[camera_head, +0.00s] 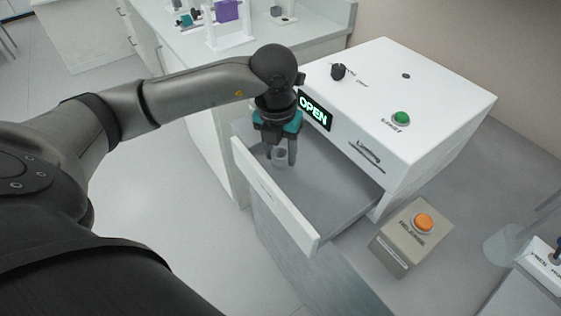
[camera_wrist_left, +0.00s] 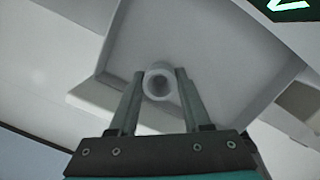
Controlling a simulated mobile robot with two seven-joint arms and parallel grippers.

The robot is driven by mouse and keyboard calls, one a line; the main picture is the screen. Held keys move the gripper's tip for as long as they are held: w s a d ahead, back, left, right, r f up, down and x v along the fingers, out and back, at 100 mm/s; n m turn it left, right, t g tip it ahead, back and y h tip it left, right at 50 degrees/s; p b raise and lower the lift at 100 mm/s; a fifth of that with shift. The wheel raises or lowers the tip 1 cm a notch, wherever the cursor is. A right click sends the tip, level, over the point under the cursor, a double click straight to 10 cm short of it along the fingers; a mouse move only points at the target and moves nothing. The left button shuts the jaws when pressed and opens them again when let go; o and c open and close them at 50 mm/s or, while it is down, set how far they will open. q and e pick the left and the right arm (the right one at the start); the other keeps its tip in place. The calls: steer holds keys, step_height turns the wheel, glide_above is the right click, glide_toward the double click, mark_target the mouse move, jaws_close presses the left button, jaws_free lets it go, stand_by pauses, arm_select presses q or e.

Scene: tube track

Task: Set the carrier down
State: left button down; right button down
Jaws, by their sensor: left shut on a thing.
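The carrier (camera_head: 279,155) is a small, translucent grey cylinder. My left gripper (camera_head: 281,160) is shut on it, over the open drawer (camera_head: 335,197) of the white machine. In the left wrist view the carrier (camera_wrist_left: 158,83) shows as a round, hollow ring between the two fingertips of the left gripper (camera_wrist_left: 160,85), with the grey drawer floor (camera_wrist_left: 205,60) behind it. I cannot tell whether the carrier touches the drawer floor. My right gripper is not in view.
The white machine (camera_head: 430,85) shows a green "OPEN" display (camera_head: 315,110), a black knob (camera_head: 338,71) and a green button (camera_head: 401,118). A box with an orange button (camera_head: 424,222) stands right of the drawer. A white counter (camera_head: 190,55) with several items is behind.

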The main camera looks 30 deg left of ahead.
mark_target(280, 162)
arm_select(q)
steer(key=shift+f, duration=1.55)
steer(key=shift+f, duration=0.1)
steer(key=shift+f+b, duration=0.15)
steer(key=shift+b, duration=0.25)
steer(key=shift+c, duration=1.8)
jaws_free()
steer(key=shift+r, duration=0.25)
steer(key=r, duration=0.4)
steer(key=s+r+p, duration=0.1)
steer(key=r, duration=0.3)
steer(key=r+p, duration=0.1)
steer(key=r, duration=0.3)
steer(key=shift+s+d, duration=0.15)
steer(key=shift+s, duration=0.1)
